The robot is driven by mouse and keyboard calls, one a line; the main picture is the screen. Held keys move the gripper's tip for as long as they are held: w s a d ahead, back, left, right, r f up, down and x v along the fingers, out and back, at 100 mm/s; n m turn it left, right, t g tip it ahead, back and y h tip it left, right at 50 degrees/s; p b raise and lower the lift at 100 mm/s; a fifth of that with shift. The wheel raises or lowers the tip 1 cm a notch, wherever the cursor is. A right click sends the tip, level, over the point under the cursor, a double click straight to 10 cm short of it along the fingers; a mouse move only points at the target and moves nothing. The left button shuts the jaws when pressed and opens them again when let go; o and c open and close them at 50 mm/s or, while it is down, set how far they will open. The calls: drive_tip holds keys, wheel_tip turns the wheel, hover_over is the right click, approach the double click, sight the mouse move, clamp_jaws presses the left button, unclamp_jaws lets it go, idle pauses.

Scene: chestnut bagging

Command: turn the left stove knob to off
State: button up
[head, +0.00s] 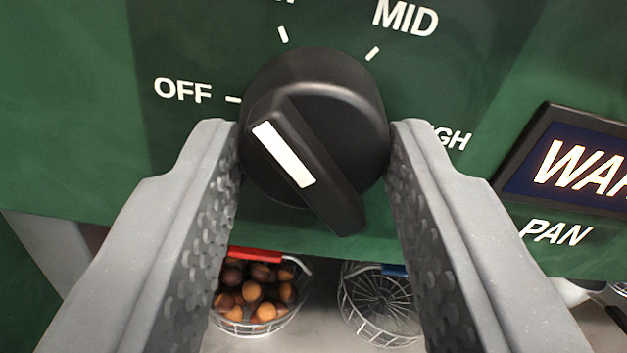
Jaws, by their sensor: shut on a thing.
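The black stove knob (340,160) is on the dark green panel in the middle of the head view. Its raised ridge runs from upper left to lower right. The white mark on the ridge slants to the upper left, in a direction between the OFF tick and the tick above the knob. The OFF label (183,90) is left of the knob, MID (405,18) is at upper right. My gripper (314,135) is shut on the knob, one finger on each side. The right finger partly covers the label ending in "GH".
A lit display (580,165) reading "WA", cut off by the frame, sits at right above the PAN label (556,232). Below the panel, a wire basket of chestnuts (250,295) and an empty-looking wire basket (375,305) stand on a pale surface.

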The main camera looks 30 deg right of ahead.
drive_tip(key=n+p, duration=0.5)
drive_tip(key=p, duration=0.3)
drive_tip(key=shift+r, duration=0.2)
drive_tip(key=n+p, duration=0.4)
drive_tip(key=shift+f+n, duration=0.1)
drive_tip(key=shift+n, duration=0.2)
drive_tip(key=shift+p, duration=0.35)
drive_tip(key=o, duration=1)
drive_tip(key=shift+f, duration=0.1)
drive_tip(key=v, duration=1.3)
drive_tip(key=shift+s+a, duration=0.1)
drive_tip(key=shift+s, duration=0.3)
